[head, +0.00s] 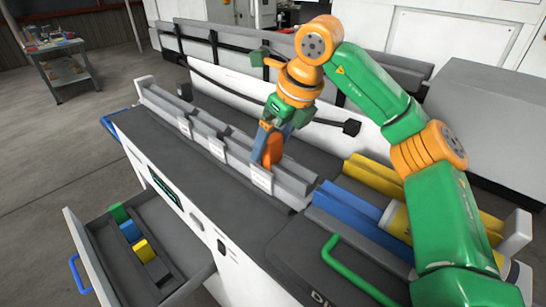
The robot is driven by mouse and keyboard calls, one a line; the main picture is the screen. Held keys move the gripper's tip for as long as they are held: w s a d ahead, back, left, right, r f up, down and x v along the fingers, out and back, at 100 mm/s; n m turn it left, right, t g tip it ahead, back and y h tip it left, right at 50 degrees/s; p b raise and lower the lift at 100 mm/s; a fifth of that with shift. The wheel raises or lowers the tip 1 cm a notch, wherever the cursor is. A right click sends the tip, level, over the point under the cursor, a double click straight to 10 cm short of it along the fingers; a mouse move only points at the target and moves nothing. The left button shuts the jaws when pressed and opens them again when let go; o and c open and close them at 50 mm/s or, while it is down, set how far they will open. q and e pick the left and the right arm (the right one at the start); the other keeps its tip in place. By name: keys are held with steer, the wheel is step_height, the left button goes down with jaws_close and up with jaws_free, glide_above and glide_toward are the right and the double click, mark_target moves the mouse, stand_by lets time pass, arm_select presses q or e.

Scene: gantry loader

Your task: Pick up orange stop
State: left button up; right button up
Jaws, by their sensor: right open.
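An orange piece (273,151), which looks like the orange stop, stands upright at the grey slotted rail, just behind a white label. My right gripper (272,143) reaches down from above, with its blue-grey fingers open beside the orange piece. The fingers hide part of the piece, and I cannot tell whether they touch it. My left gripper is not in view.
The grey rail (205,135) runs along the machine bed. An open drawer (185,240) at the lower left holds green, blue, yellow and black blocks. Blue bars (350,215) and yellow bars (372,172) lie at the right, near a green handle (350,268).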

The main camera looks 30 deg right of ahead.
steer(key=shift+w+d+f, duration=0.15)
steer(key=shift+w, duration=0.15)
steer(key=shift+c, duration=0.9)
steer(key=shift+s+a+r, duration=0.2)
steer(key=shift+s+a, duration=0.05)
steer(key=shift+s, duration=0.05)
steer(key=c, duration=1.1)
jaws_close()
steer(key=shift+w+d+f, duration=0.1)
steer(key=shift+w+d, duration=0.05)
steer(key=shift+w, duration=0.05)
